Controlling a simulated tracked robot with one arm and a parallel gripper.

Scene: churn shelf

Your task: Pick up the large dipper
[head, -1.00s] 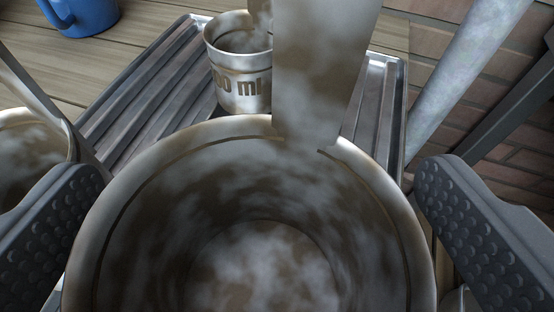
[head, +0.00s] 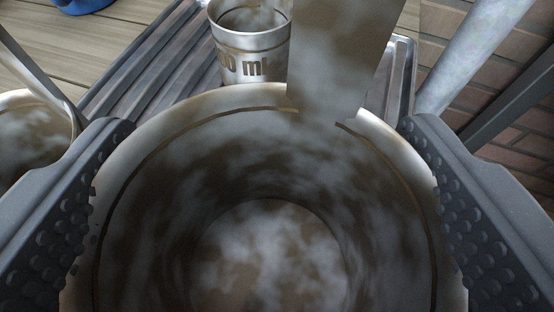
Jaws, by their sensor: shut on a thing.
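The large dipper (head: 270,170) is a wide metal cup with a cloudy, worn inside. It fills the lower middle of the head view, and I look down into it. Its broad flat handle (head: 345,50) rises from the far rim. My gripper (head: 268,180) is shut on the dipper, with one dark studded finger against the left side of the cup and one against the right. The outer wall and the base of the dipper are hidden.
A smaller metal dipper marked "00 ml" (head: 252,62) stands just behind. Another metal dipper (head: 32,125) is close at the left. A ribbed metal tray (head: 150,62) lies beneath on wooden boards. A grey pipe (head: 468,50) and brick wall (head: 505,95) are at the right. A blue mug (head: 82,5) is at the top left.

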